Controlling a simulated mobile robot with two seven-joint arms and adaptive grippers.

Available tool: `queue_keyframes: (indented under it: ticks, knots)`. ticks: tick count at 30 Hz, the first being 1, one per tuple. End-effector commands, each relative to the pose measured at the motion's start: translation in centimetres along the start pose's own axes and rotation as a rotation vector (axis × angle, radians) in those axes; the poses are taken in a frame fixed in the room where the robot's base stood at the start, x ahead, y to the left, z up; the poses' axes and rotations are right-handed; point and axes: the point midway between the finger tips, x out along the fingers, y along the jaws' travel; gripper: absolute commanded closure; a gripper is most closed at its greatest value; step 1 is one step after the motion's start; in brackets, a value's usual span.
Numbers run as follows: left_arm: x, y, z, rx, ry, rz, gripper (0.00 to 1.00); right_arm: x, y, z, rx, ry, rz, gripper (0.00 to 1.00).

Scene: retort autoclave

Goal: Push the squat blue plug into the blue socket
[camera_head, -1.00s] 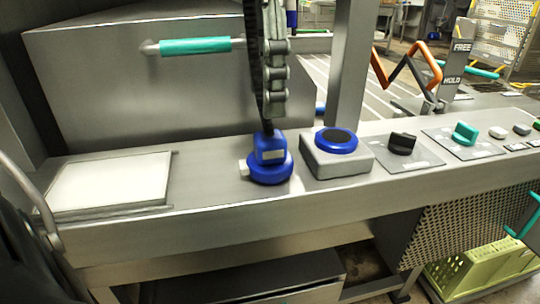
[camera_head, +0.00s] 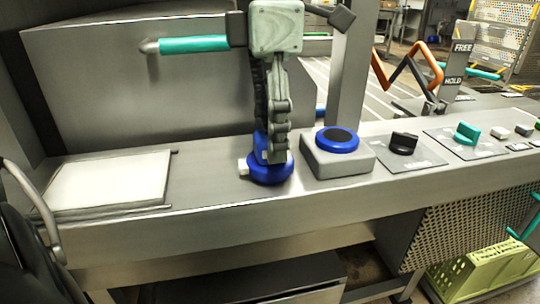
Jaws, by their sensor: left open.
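The squat blue plug (camera_head: 268,178) stands upright on the grey ledge, with a round flange at its foot and a pale tab on its left side. To its right is the blue socket (camera_head: 321,140), a blue ring around a dark round centre on top of a grey box. My left gripper (camera_head: 272,158) points straight down, open, its fingers at the plug's upper block and hiding much of it. I cannot tell whether the fingers touch the plug. My right gripper is not in view.
A black knob (camera_head: 403,143) and a teal knob (camera_head: 467,133) sit on the ledge right of the socket. A pale flat panel (camera_head: 108,182) lies at left. Behind stands a grey casing with a teal handle (camera_head: 193,44). An orange lever (camera_head: 428,60) stands at back right.

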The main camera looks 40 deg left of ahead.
Motion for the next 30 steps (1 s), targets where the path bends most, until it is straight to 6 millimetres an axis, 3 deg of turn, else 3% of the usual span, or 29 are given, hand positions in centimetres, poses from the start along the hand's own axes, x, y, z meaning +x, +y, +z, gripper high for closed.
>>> queue_keyframes:
  ticks: [5,17,30]
  knots:
    - [-0.1,0.0,0.0,0.000,-0.001,0.000,0.40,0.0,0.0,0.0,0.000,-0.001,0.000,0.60]
    - [-0.1,0.0,0.0,0.000,-0.001,0.000,0.88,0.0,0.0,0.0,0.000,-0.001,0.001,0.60]
    - [-1.2,0.0,0.1,-0.002,-0.004,0.002,0.90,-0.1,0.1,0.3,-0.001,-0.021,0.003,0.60]
